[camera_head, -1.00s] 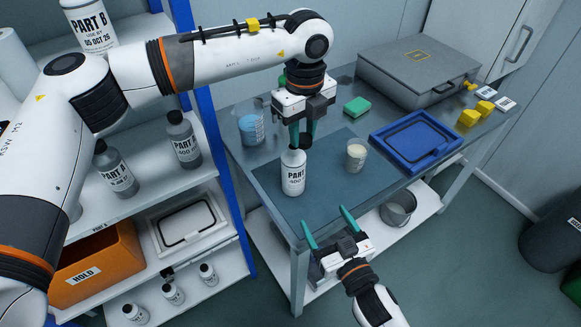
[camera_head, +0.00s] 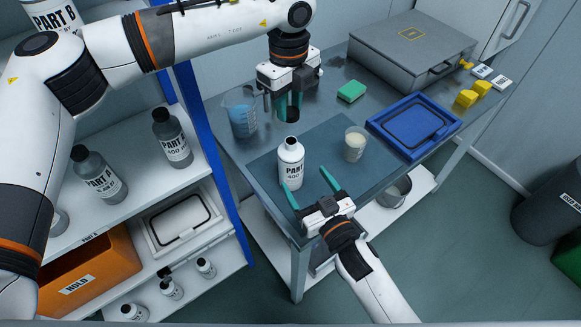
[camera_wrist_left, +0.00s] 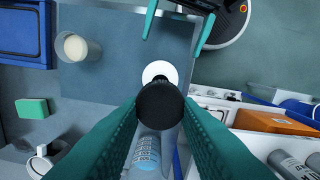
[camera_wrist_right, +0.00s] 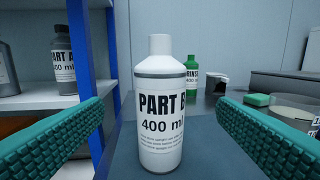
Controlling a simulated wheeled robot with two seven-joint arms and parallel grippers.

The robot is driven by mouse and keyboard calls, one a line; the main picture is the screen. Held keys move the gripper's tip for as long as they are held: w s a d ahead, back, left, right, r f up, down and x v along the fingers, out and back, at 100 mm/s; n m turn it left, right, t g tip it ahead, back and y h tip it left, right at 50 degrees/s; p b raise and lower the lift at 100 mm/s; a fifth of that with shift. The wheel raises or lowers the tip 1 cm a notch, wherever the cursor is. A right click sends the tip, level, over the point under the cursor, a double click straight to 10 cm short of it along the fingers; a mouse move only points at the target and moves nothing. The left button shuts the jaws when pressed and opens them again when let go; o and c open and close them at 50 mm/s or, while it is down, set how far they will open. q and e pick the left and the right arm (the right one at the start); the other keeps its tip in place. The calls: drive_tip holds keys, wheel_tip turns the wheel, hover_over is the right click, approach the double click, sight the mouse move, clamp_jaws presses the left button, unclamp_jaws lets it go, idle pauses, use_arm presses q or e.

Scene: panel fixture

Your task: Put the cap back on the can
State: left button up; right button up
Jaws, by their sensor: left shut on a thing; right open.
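The can is a white bottle (camera_head: 291,168) labelled PART, 400 ml, upright on the bench mat with its white neck bare. It also shows in the right wrist view (camera_wrist_right: 160,110). My left gripper (camera_head: 287,108) points down and is shut on the black cap (camera_head: 293,114), held above and slightly behind the can, apart from it. In the left wrist view the cap (camera_wrist_left: 160,105) partly covers the can's white top (camera_wrist_left: 160,70). My right gripper (camera_head: 308,181) is open at the bench's front edge, its fingers pointing at the can. In the right wrist view the can appears between them, untouched.
A beaker of blue liquid (camera_head: 242,118) stands left of the can and a cup of cream material (camera_head: 355,145) right of it. A blue tray (camera_head: 455,127), green sponge (camera_head: 351,91) and grey case (camera_head: 440,65) lie farther off. Shelves with grey bottles (camera_head: 172,140) stand left.

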sight(291, 157)
use_arm(q)
drive_tip(key=shift+s, duration=0.1)
use_arm(e)
drive_tip(key=x, duration=0.9)
drive_tip(key=shift+d, duration=0.1)
drive_tip(key=c, duration=1.5)
use_arm(q)
drive_tip(key=shift+f, duration=2.45)
